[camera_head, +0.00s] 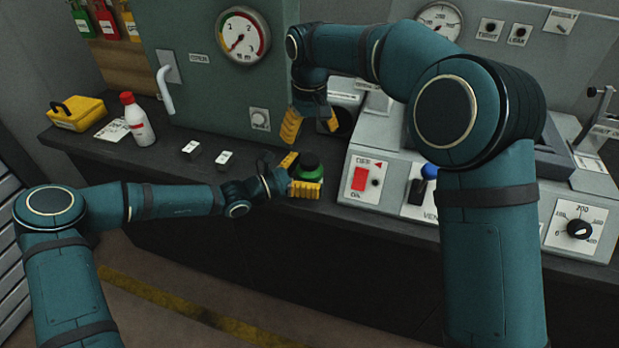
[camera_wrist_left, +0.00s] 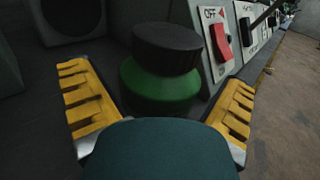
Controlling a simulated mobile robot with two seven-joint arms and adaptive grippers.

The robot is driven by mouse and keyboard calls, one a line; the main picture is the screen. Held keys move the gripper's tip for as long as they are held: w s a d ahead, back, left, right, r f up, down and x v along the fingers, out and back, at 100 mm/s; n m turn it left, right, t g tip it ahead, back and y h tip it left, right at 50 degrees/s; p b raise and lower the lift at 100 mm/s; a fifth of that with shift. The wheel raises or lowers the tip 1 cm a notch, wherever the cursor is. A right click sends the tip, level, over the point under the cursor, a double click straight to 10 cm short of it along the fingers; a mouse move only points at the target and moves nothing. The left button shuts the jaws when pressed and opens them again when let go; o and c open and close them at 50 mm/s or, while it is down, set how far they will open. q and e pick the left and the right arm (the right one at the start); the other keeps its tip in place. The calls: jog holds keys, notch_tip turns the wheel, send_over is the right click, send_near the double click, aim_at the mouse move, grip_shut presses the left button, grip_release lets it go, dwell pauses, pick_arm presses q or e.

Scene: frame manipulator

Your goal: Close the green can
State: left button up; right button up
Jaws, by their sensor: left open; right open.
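The green can (camera_head: 311,173) stands upright near the front edge of the counter, left of the control box. It has a wide dark lid or cap on top, clearest in the left wrist view (camera_wrist_left: 167,48), above the green body (camera_wrist_left: 158,90). My left gripper (camera_head: 305,176) is open, with its yellow fingers on either side of the can. In the left wrist view its fingers (camera_wrist_left: 160,105) appear apart from the can's sides. My right gripper (camera_head: 310,128) is open and empty, pointing down above and behind the can. Whether the lid is seated cannot be told.
The control box with a red switch (camera_head: 360,178) and a blue-knobbed lever (camera_head: 429,172) stands right of the can. A gauge panel (camera_head: 190,60) rises behind.

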aim_at(309, 160)
pick_arm(q)
grip_shut()
pick_arm(e)
jog(key=n, duration=0.4)
jog(key=shift+n, duration=0.4)
jog(key=n, duration=0.4)
jog(key=shift+s, duration=0.1)
jog(key=shift+f, duration=0.1)
jog(key=shift+f, duration=3.9)
